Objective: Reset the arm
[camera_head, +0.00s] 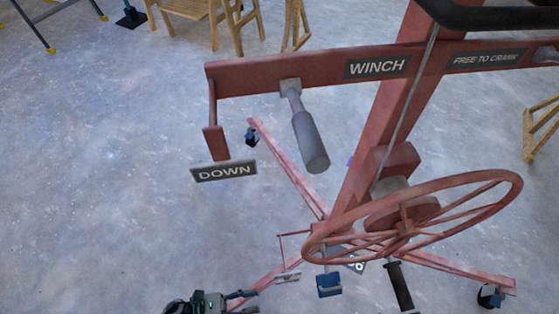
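My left gripper (252,301) is at the bottom edge of the head view, left of centre. Its two dark fingers look spread apart with nothing between them, though the lower one is partly cut off by the frame. It is below the red panel lift (385,130) and left of its spoked handwheel (415,218), close to a red base leg in the picture. I cannot tell whether it touches that leg. My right gripper is not in view.
The lift's crossbar carries a WINCH label (377,67), a grey handle (310,142) and a hanging DOWN sign (224,171). A black crank grip (400,287) is below the wheel. Wooden trestles (235,20) stand behind. The floor at left is clear.

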